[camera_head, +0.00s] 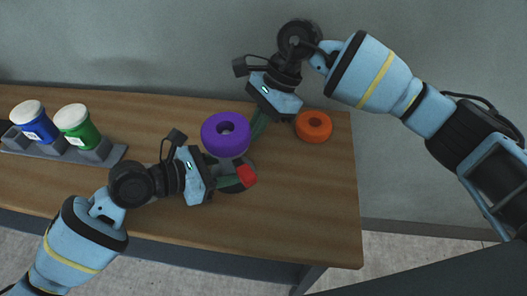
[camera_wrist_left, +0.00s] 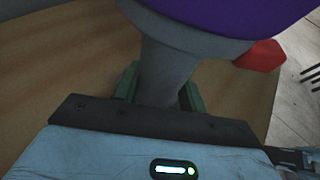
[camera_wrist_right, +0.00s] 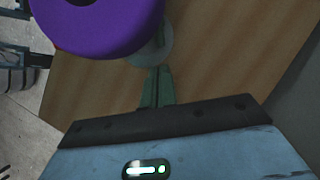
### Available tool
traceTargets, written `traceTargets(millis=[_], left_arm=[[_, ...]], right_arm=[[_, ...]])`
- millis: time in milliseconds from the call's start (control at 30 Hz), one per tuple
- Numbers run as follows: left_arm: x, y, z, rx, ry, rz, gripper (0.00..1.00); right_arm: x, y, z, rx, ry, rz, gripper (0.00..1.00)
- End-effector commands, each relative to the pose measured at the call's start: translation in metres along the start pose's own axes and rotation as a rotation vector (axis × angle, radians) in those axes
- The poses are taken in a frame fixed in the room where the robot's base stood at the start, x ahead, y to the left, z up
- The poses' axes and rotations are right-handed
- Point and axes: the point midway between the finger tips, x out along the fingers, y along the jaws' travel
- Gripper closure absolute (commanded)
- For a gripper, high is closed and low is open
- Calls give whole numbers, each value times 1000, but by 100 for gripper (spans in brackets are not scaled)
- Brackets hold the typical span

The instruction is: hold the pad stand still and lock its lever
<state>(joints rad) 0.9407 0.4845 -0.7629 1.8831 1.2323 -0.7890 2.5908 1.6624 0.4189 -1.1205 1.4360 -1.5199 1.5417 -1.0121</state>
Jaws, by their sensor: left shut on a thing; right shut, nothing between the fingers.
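The pad stand has a purple ring-shaped pad (camera_head: 225,134) on top, a grey post (camera_wrist_left: 165,75) and a round grey base (camera_head: 236,187). Its red lever (camera_head: 247,175) sticks out on the near right side and also shows in the left wrist view (camera_wrist_left: 262,54). My left gripper (camera_head: 226,181) is shut on the post below the pad, with a green finger on each side. My right gripper (camera_head: 258,126) is shut and empty behind and right of the pad, apart from the lever. Its closed green fingers (camera_wrist_right: 157,88) point towards the stand in the right wrist view.
An orange ring-shaped pad (camera_head: 313,126) lies on the wooden table (camera_head: 310,205), right of my right gripper. A white-lidded blue jar (camera_head: 34,122) and green jar (camera_head: 77,127) stand in a grey rack (camera_head: 107,155) at the left. The table's right front is clear. A grey wall (camera_head: 150,45) is behind.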

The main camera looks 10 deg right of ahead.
Motion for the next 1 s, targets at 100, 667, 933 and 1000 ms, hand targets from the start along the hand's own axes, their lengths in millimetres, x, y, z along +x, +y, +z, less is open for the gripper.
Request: traceTargets(millis=[100,667,933,1000], left_arm=[[0,0,0,0,0,1,95],[0,0,0,0,0,1,95],[0,0,0,0,0,1,95],[0,0,0,0,0,1,95]], right_arm=[[0,2,0,1,0,0,100],[2,14,4,1,0,0,100],[3,19,6,0,0,0,100],[3,20,6,1,0,0,100]])
